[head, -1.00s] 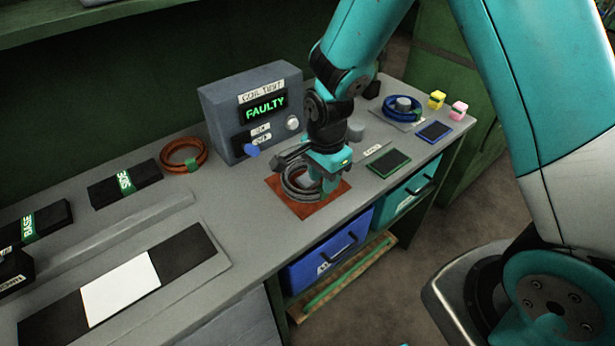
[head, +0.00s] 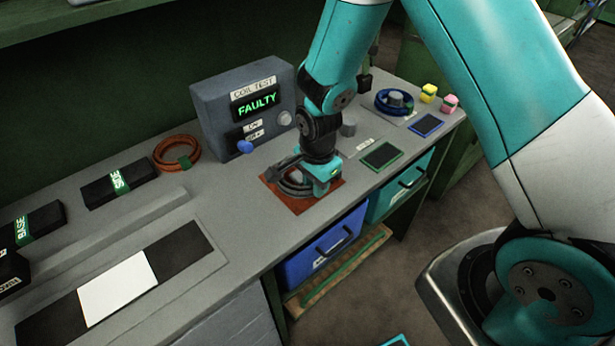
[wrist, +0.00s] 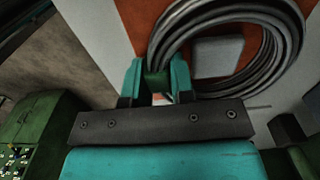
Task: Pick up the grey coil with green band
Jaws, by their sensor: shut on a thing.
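The grey coil (head: 291,184) lies at the brown-red mat (head: 301,206) on the bench, in front of the coil tester. In the wrist view the coil (wrist: 163,36) is a ring of several grey loops, with its green band (wrist: 156,84) between my fingers. My gripper (wrist: 157,92) is shut on the coil at the band. In the head view my gripper (head: 322,186) is down at the coil's right side and hides part of it. Whether the coil touches the mat cannot be told.
The coil tester (head: 243,108) reads FAULTY and stands close behind. An orange coil (head: 177,153) with a green band lies to the left. A blue coil (head: 394,102) lies at the back right. Blue (head: 322,246) and teal (head: 400,187) bins hang under the bench's front edge.

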